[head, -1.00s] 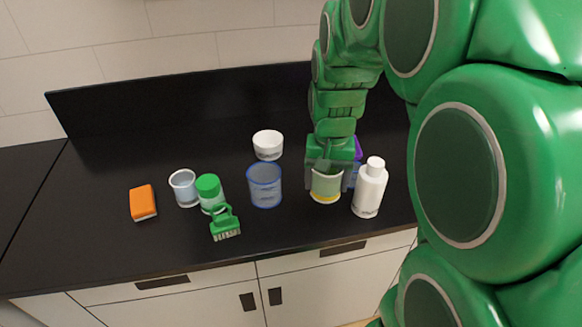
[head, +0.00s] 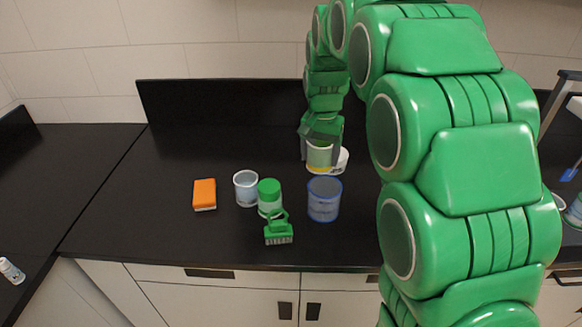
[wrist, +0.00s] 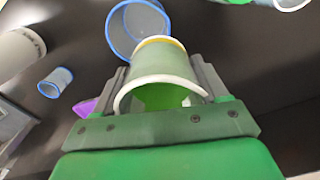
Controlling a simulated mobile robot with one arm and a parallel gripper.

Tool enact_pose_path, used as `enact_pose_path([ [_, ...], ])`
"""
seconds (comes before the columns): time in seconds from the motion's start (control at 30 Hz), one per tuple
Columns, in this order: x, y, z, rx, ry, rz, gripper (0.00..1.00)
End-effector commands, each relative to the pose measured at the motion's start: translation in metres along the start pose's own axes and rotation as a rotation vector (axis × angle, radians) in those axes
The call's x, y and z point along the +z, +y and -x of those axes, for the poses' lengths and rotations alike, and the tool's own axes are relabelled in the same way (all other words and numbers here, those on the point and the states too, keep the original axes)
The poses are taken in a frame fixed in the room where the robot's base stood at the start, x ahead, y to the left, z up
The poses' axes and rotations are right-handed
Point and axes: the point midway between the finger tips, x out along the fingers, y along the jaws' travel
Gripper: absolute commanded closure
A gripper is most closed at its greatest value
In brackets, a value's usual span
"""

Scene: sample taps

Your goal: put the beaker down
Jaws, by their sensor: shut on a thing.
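My gripper (head: 320,146) is shut on a beaker (head: 319,160) with a white rim, a yellow band near its base and green inside. In the wrist view the beaker (wrist: 163,80) sits between the two jaws, with its open rim towards the camera. In the head view it is over the rear part of the black counter (head: 130,210), in front of part of a white bowl (head: 342,160). I cannot tell whether its base touches the counter.
A large blue-rimmed container (head: 324,200) stands nearer the front edge. To its left are a green-lidded jar (head: 269,194), a green brush (head: 278,232), a clear cup (head: 246,188) and an orange sponge (head: 204,194). Bare counter lies left of my gripper, behind these.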

Motion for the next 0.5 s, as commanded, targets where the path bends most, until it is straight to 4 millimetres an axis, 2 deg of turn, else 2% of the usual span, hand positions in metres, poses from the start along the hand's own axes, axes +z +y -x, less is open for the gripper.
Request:
enact_pose_path([
  [0.1,-0.007,-0.026,-0.001,-0.002,0.003,0.005,0.57],
  [0.2,-0.01,-0.04,-0.004,0.0,-0.002,0.004,0.57],
  [0.5,-0.018,-0.06,-0.006,-0.003,0.001,0.004,0.57],
])
